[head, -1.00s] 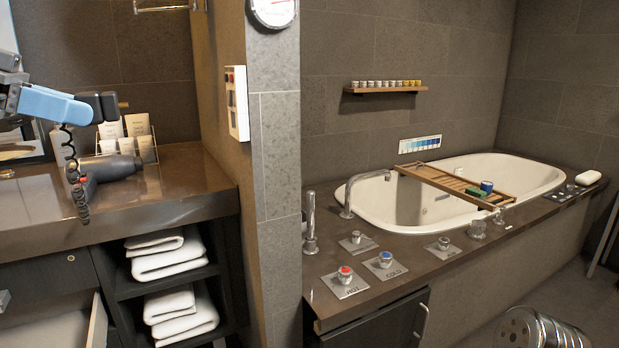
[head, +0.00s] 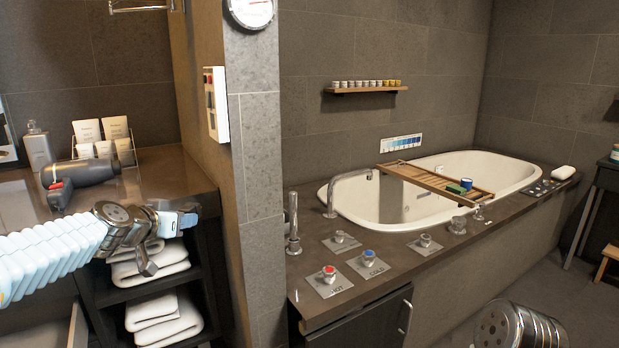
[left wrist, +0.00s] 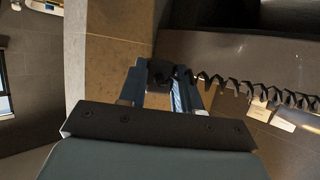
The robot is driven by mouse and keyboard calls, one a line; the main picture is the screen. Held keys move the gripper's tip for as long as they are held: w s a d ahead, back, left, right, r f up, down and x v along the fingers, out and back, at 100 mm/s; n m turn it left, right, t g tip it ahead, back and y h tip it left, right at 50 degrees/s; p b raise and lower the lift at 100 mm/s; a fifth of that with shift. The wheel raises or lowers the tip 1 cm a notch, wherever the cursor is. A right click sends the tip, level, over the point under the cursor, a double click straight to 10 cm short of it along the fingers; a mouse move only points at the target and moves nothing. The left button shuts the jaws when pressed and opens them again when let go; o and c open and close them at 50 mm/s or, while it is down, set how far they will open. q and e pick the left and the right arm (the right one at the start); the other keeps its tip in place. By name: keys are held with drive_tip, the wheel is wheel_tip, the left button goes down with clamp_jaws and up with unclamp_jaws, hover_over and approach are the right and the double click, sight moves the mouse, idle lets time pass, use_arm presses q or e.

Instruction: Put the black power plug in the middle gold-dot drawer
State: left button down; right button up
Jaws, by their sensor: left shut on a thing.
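The black power plug (left wrist: 160,72) sits between the fingertips of my left gripper (left wrist: 161,88) in the left wrist view. The gripper is shut on it, and a black coiled cord (left wrist: 230,86) runs from it to the right. In the head view my left gripper (head: 188,219) is in front of the counter's edge, beside the open shelves; the plug cannot be made out clearly there. A drawer (head: 78,326) stands pulled out at the lower left; its inside is mostly hidden by my left arm. No gold dots are visible now. My right gripper is out of view.
A grey hair dryer (head: 92,171) lies on the dark counter (head: 182,176), near a dispenser bottle (head: 38,146) and a card rack (head: 103,140). Folded towels (head: 163,262) fill the shelves below. A tiled wall end (head: 256,150) stands to the right, then the bathtub (head: 350,200).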

use_arm(q)
drive_tip(key=s+d+f+n+y, duration=0.1)
drive_tip(key=s+d+f, duration=0.1)
drive_tip(key=f, duration=0.4)
drive_tip(key=s+d+f+y, duration=0.1)
drive_tip(key=s+d+f, duration=0.1)
drive_tip(key=d+f, duration=0.2)
drive_tip(key=s+d+f+n+y, duration=0.1)
drive_tip(key=s+d+f, duration=0.1)
drive_tip(key=f, duration=0.8)
drive_tip(key=shift+d+n+t, duration=0.3)
drive_tip(key=shift+d, duration=0.1)
drive_tip(key=shift+f, duration=0.1)
